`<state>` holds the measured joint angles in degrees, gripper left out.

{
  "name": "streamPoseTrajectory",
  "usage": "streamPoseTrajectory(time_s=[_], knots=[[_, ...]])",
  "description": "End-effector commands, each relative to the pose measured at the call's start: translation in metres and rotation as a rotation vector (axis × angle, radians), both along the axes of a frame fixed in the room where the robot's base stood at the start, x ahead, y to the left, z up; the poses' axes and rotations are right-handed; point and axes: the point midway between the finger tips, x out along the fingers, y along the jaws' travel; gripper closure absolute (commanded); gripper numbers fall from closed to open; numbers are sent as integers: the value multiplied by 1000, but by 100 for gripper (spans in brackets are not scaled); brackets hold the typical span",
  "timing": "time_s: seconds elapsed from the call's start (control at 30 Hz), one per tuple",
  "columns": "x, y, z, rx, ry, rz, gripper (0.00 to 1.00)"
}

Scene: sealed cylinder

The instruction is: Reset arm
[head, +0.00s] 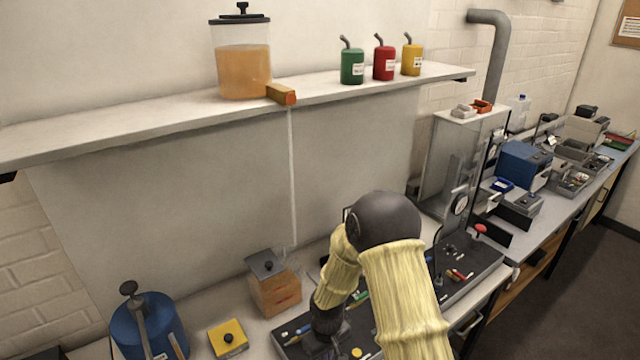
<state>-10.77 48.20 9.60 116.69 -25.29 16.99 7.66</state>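My arm, in a pale yellow sleeve with a dark round joint, reaches up from the bottom right of the head view and bends down over the bench. My gripper (325,322) is at the lower end, low over a dark tray (290,342) with small tools. Its fingers cannot be made out, so I cannot tell whether it is open or shut or holds anything. Whether it touches the tray is also unclear.
A wooden box (275,290) with a grey lid, a yellow block (228,338) and a blue cylinder (148,325) stand left of my gripper. A shelf (150,118) above bears an orange-filled tank (243,70) and three cans. A clear-walled cabinet (450,150) stands right.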

Motion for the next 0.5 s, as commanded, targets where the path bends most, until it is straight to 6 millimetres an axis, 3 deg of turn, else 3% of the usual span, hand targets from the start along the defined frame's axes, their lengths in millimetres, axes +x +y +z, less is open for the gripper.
streamPoseTrajectory(time_s=[0.27, 0.5], knots=[[-7, -35, 38, -8, -51, -110, 100], [-35, -78, 84, -2, -114, -270, 100]])
